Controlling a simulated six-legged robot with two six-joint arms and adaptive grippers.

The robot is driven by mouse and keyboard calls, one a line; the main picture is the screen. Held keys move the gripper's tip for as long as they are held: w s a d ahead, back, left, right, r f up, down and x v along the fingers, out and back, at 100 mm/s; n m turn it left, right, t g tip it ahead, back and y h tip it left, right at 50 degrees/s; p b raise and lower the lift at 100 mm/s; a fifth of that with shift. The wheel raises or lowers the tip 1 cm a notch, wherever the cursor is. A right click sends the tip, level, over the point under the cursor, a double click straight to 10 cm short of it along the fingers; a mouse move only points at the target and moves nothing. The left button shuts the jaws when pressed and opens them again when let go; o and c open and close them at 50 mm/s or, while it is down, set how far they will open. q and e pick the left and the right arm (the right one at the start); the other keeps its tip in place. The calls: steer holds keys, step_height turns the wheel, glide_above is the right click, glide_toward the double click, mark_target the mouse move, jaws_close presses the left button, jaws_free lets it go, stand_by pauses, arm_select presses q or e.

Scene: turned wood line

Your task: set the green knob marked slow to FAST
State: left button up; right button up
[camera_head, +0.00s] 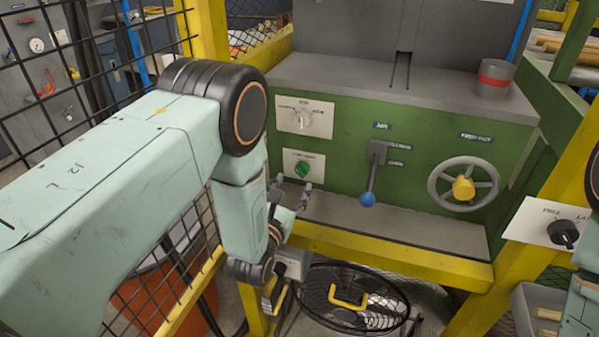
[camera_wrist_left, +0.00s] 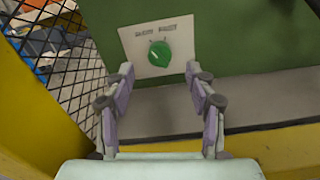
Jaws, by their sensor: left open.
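The green knob (camera_head: 302,169) sits on a white label plate (camera_head: 316,162) on the green machine front, below a second plate with a grey knob. In the left wrist view the green knob (camera_wrist_left: 160,54) is round, on its plate with two words above it, too blurred to read surely. Which word the knob points to I cannot tell. My left gripper (camera_head: 291,195) is open and empty, just below and in front of the knob. In the left wrist view its two fingers (camera_wrist_left: 160,85) stand apart, with the knob beyond and between them, not touched. My right gripper is not in view.
The grey knob (camera_head: 303,119) is above. To the right are a blue-tipped lever (camera_head: 368,199) and a handwheel (camera_head: 463,187). A grey ledge (camera_head: 385,222) and a yellow beam (camera_head: 390,252) run below the panel. Black mesh fencing (camera_wrist_left: 68,75) stands at the left.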

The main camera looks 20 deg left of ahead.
mark_target(300, 173)
arm_select(q)
steer(key=w, duration=0.2)
steer(key=w+b, duration=0.1)
steer(key=w, duration=0.2)
steer(key=shift+f, duration=0.2)
steer(key=shift+w+d+r, duration=0.15)
steer(key=shift+w, duration=0.4)
steer(key=shift+c, duration=0.5)
steer(key=c, duration=1.1)
